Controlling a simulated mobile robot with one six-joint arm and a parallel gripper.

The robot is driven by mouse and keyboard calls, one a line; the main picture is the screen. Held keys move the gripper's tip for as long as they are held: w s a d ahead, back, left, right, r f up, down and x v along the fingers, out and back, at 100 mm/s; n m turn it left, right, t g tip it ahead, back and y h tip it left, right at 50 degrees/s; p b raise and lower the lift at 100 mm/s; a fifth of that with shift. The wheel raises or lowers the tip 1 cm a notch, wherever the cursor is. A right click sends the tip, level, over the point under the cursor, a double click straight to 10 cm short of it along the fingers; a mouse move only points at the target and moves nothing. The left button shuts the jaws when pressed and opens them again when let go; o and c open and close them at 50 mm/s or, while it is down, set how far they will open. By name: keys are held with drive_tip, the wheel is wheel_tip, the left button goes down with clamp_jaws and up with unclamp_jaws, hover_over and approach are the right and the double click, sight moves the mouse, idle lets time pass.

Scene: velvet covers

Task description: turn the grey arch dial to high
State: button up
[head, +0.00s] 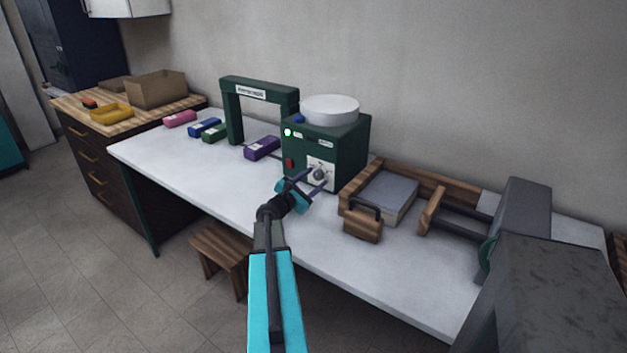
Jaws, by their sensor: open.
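The grey dial (320,172) sits on a white plate on the front of a dark green machine box (350,140). A white round bowl (330,109) rests on top of the box. My gripper (308,183) is open in front of the dial, with its fingers pointing toward the plate. The fingertips appear close to the dial, one to each side; I cannot tell whether they touch it. The marks around the dial are too small to read. A green light (287,132) and a red switch (290,163) show on the box front.
A green arch (234,112) stands left of the box, with a purple block (262,148) near its foot. A wooden tray with a grey slab (388,196) and a grey machine (520,215) stand to the right. The white table (190,172) is clear at front left.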

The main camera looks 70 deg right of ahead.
drive_tip(key=c, duration=1)
drive_tip(key=shift+c, duration=0.2)
drive_tip(key=b, duration=0.1)
drive_tip(key=m+b, duration=0.1)
drive_tip(key=b, duration=0.1)
drive_tip(key=shift+f, duration=0.25)
drive_tip(key=shift+m+b, duration=0.7)
drive_tip(key=shift+b, duration=0.3)
drive_tip(key=m+b, duration=0.3)
drive_tip(key=b, duration=0.3)
drive_tip(key=shift+f+m, duration=0.1)
drive_tip(key=shift+m, duration=0.2)
drive_tip(key=m+b, duration=0.3)
drive_tip(key=b, duration=0.3)
drive_tip(key=shift+m+b, duration=0.35)
drive_tip(key=shift+m, duration=0.05)
drive_tip(key=m+b, duration=0.2)
drive_tip(key=shift+b, duration=0.35)
drive_tip(key=shift+r, duration=0.25)
